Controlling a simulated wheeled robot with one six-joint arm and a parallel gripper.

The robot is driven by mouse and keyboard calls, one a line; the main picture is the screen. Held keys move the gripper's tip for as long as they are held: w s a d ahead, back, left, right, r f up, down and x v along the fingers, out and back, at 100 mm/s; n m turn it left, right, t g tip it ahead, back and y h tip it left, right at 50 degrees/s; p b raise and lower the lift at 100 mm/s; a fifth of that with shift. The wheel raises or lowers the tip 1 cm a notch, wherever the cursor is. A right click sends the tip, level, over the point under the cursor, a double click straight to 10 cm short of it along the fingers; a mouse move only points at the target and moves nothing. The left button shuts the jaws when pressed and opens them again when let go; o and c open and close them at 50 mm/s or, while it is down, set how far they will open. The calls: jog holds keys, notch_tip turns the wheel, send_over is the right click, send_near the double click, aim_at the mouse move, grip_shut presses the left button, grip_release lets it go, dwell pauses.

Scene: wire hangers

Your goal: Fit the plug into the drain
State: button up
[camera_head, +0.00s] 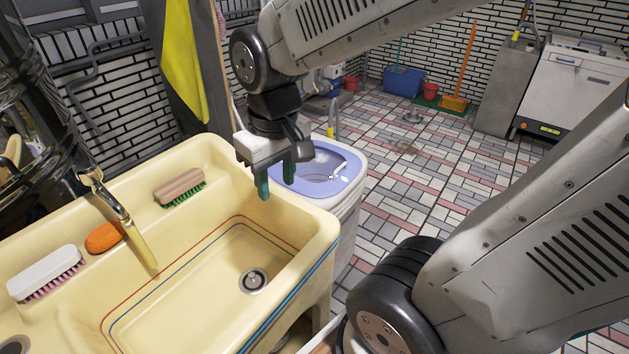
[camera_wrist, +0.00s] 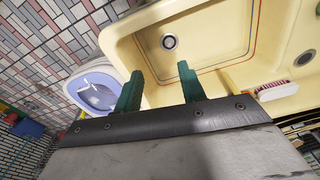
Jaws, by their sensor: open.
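The drain (camera_head: 254,280) is a round metal fitting with a dark centre in the floor of the cream sink basin (camera_head: 200,290). In the wrist view the drain (camera_wrist: 169,42) lies beyond the fingertips, near the top. I cannot make out a separate plug in either view. My gripper (camera_head: 276,182) has two green fingers, apart and pointing down, with nothing between them. It is above the sink's far right rim, up and away from the drain. In the wrist view the gripper (camera_wrist: 160,72) is also empty.
A tap (camera_head: 127,222) reaches over the basin's left side. A wooden brush (camera_head: 180,188), an orange sponge (camera_head: 103,237) and a white brush (camera_head: 46,272) lie on the sink ledge. A blue-topped washer (camera_head: 335,165) stands beside the sink. The basin floor is clear.

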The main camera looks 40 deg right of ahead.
jog(key=s+r, duration=0.4)
jog(key=s, duration=0.5)
jog(key=shift+s+d+r+m, duration=0.15)
jog(key=shift+s+r+m, duration=0.05)
jog(key=shift+m, duration=0.1)
